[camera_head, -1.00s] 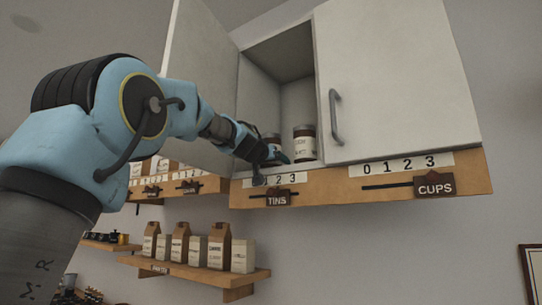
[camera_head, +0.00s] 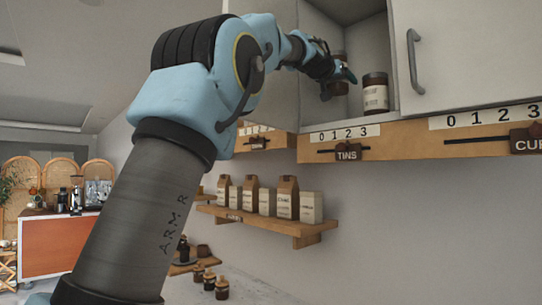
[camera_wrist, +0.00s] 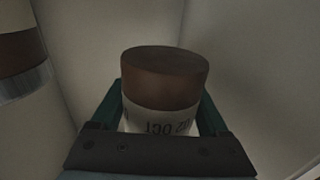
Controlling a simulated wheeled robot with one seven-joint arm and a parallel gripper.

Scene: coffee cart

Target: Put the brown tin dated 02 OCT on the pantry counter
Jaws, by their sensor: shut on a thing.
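A tin with a brown lid and pale label (camera_wrist: 165,85) is between my gripper's fingers in the wrist view. Its label is upside down there and seems to read 02 OCT. My gripper (camera_wrist: 160,115) is shut on it. In the head view my gripper (camera_head: 342,75) is at the open cupboard, and the held tin (camera_head: 339,60) is partly hidden behind it. A second brown-lidded tin (camera_head: 376,97) stands on the cupboard floor just right of it; a similar tin (camera_wrist: 20,55) shows at the wrist view's left edge. I cannot identify the pantry counter.
The right cupboard door (camera_head: 465,55) is shut; the left door (camera_head: 275,95) stands open beside my arm. A TINS slider (camera_head: 347,152) is on the ledge below. A lower shelf (camera_head: 300,228) holds bags and boxes. An orange-fronted counter (camera_head: 50,245) is far left.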

